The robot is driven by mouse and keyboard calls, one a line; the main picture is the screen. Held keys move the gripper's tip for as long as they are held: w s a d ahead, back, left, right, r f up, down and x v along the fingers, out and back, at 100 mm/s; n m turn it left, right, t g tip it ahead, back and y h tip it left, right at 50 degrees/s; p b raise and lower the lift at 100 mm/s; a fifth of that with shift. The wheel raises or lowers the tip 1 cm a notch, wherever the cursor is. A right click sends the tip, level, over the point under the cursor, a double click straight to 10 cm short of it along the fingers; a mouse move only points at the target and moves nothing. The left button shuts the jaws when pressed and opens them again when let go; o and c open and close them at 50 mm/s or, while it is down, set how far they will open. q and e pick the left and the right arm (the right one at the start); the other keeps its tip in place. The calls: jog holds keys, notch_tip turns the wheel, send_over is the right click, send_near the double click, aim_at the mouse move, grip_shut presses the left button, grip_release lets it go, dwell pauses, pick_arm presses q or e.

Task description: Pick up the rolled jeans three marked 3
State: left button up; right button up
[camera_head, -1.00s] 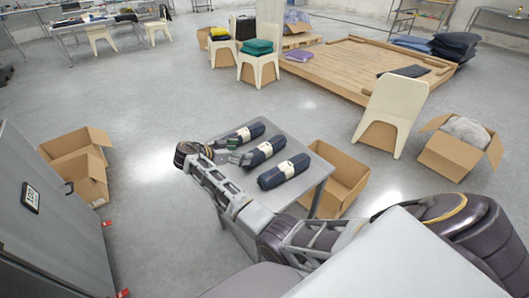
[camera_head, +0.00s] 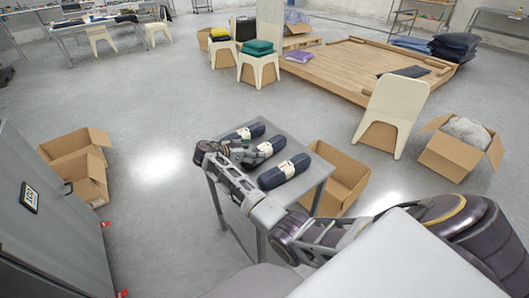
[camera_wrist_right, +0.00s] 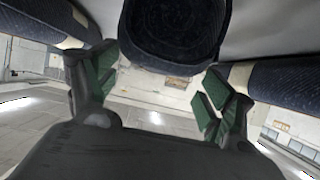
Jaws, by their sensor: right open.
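Three dark navy rolled jeans with pale paper bands lie side by side on a small grey table (camera_head: 308,150): a far roll (camera_head: 256,129), a middle roll (camera_head: 268,148) and a near roll (camera_head: 284,171). I cannot read the band numbers, so which is marked 3 is unclear. My right gripper (camera_head: 250,157) is at the left end of the middle roll, partly hiding it. In the right wrist view, its green-padded fingers (camera_wrist_right: 155,88) are spread and empty; the round end of one roll (camera_wrist_right: 175,25) faces me between and above them, and other rolls lie on both sides.
An open cardboard box (camera_head: 340,180) stands right of the table. More open boxes (camera_head: 75,158) stand at the left beside a grey cabinet (camera_head: 50,225). A cream chair (camera_head: 392,115) and a low wooden platform (camera_head: 345,65) are behind. Floor left of the table is clear.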

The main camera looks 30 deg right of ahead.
aim_at(259, 149)
jog(key=shift+d+f, duration=0.15)
jog(key=shift+d, duration=0.35)
jog(key=x, duration=0.2)
jog(key=shift+d+f, duration=0.1)
jog(key=shift+d, duration=0.3)
jog(key=shift+w+d+f, duration=0.15)
jog(key=shift+d+f, duration=0.15)
jog(key=shift+d, duration=0.3)
pick_arm(q)
jog(key=shift+w+d+f, duration=0.1)
jog(key=shift+w+d, duration=0.1)
jog(key=shift+d, duration=0.5)
jog(key=shift+a, duration=0.1)
